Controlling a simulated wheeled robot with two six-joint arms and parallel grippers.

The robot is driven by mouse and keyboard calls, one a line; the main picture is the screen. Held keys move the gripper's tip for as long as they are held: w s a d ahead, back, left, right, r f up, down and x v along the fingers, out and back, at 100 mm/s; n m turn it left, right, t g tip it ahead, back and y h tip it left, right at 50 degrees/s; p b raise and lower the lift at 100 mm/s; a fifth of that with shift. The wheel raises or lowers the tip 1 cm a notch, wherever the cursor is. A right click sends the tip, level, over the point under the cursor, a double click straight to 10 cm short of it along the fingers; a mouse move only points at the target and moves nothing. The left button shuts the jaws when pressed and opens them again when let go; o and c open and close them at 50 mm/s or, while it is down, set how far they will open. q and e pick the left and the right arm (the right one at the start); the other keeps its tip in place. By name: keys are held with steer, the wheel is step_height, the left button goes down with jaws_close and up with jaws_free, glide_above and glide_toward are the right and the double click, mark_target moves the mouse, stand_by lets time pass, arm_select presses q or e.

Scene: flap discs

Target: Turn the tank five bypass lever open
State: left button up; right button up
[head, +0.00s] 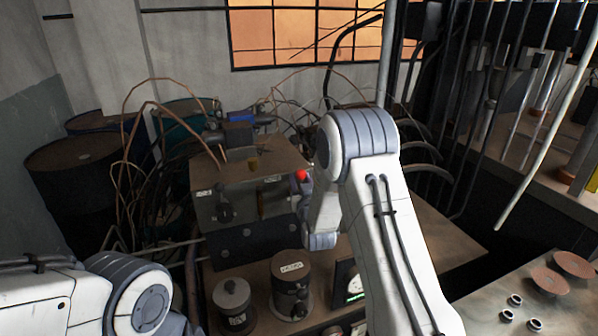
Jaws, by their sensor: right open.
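A metal control box (232,168) stands at the middle of the head view, with small labels too small to read. A dark knob (226,212) is on its front face. A red ball end (302,175) shows at the box's right side, possibly the end of the bypass lever; its shaft is hidden. My right gripper (306,207) is open beside the box's right side, close below the red ball, mostly hidden by my right wrist. I cannot tell whether it touches the lever. My left arm is at the lower left; its gripper is outside the view.
Two dark cylinders (232,305) (290,283) and a gauge (351,284) stand in front of the box. Loose cables (150,105) and drums (75,175) are on the left. Discs (572,264) and small rings lie on the right table (470,315).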

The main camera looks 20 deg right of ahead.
steer(key=shift+w+d, duration=0.2)
steer(key=shift+w, duration=1)
jaws_close()
stand_by(0.6)
